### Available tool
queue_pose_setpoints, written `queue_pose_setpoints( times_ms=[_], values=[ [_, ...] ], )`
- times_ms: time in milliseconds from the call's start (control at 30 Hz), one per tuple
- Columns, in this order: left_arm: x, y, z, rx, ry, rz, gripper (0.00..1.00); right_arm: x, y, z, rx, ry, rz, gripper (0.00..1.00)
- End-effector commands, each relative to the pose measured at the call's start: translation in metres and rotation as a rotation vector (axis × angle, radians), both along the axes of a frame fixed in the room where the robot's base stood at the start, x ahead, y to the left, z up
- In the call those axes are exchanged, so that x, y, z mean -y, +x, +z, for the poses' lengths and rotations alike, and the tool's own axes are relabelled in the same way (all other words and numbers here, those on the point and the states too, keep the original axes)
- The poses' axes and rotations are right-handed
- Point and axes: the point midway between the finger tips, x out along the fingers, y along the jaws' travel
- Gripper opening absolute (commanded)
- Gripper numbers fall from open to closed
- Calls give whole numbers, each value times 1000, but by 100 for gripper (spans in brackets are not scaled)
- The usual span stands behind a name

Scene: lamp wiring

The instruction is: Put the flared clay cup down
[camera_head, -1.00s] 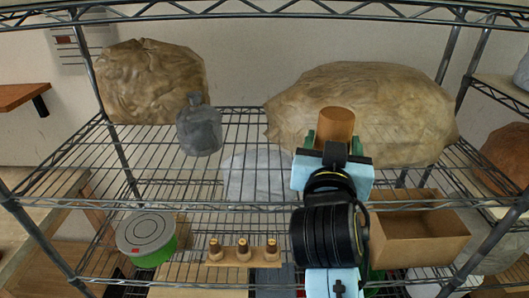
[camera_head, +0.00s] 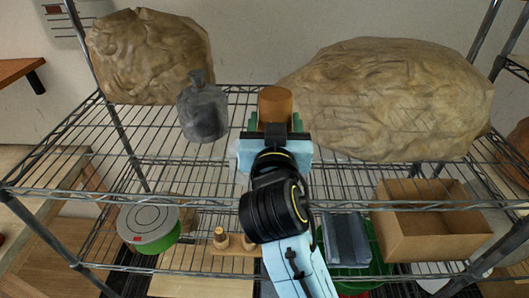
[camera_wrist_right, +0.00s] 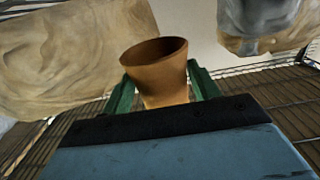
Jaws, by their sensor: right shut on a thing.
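The flared clay cup (camera_head: 275,104) is orange-brown and sits between the green fingers of my right gripper (camera_head: 275,124), over the upper wire shelf (camera_head: 180,150). In the right wrist view the cup (camera_wrist_right: 158,75) stands nearly upright, slightly tilted, wide rim up, with a green finger of the gripper (camera_wrist_right: 162,92) on each side. The gripper is shut on it. I cannot tell whether the cup's base touches the shelf, since the gripper hides it. My left gripper does not show.
Large brown wrapped bundles lie at the back left (camera_head: 150,55) and right (camera_head: 395,100). On the lower shelf are a round green-sided tin (camera_head: 148,225), wooden pegs and an open cardboard box (camera_head: 430,232). Bare wire shelf lies between bottle and cup.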

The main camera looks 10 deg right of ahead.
Motion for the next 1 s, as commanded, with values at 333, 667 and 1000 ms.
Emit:
queue_pose_setpoints(
  times_ms=[333, 667, 1000],
  values=[
    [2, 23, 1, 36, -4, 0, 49, -3, 0, -44, 0, -4, 8, 30],
    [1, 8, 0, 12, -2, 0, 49, -3, 0, -64, 5, 2, 8, 30],
    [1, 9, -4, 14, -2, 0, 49, -3, 0, -68, 1, 1, 7, 71]
  ],
)
